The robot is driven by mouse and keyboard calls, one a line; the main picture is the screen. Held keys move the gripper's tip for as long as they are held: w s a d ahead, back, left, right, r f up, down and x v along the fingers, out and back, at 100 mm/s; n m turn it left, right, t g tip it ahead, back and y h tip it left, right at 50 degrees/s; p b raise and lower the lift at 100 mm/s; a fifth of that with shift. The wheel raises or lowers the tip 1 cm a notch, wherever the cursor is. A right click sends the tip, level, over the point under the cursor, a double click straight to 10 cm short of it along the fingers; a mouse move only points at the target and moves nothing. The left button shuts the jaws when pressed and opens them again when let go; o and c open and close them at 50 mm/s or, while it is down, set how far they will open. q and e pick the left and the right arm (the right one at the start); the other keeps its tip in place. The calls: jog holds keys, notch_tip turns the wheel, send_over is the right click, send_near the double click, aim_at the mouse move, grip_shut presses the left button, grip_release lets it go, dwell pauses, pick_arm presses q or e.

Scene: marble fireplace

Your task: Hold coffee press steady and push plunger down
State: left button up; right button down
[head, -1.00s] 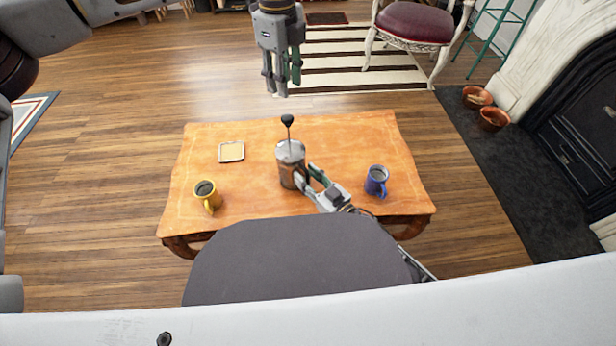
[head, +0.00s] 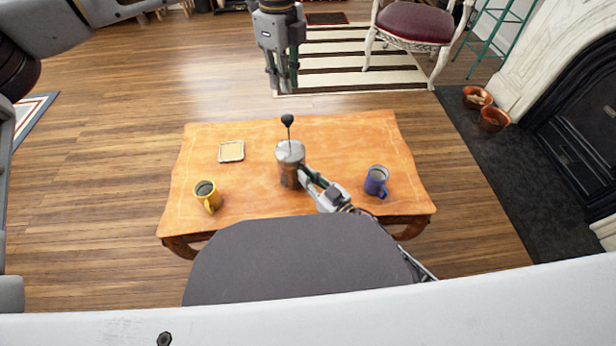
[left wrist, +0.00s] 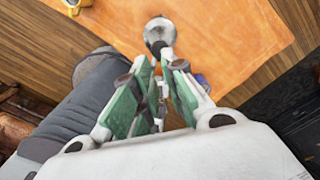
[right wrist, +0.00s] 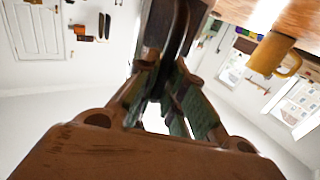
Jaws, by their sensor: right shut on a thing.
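The coffee press (head: 290,152) stands upright on the wooden table, with a metal lid and a dark body. Its plunger rod stands raised, topped by a black knob (head: 287,119). My right gripper (head: 304,176) is shut on the press handle (right wrist: 178,35) at the right side. My left gripper (head: 284,90) points downward in the air and looks higher than the knob, apart from it. In the left wrist view, the press (left wrist: 160,32) shows just beyond the left fingertips.
A yellow mug (head: 207,197) stands at the left of the table (head: 350,140), and a blue mug (head: 376,182) stands at the right. A small square coaster (head: 231,151) lies behind the yellow mug. The table is clear behind the press.

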aim_at(287, 116)
pick_arm(q)
grip_shut()
jog(key=shift+r+n, duration=0.1)
jog(key=shift+n, duration=0.4)
jog(key=shift+f, duration=0.2)
jog(key=shift+f, duration=3.1)
jog(key=shift+f, duration=3)
dwell(0.8)
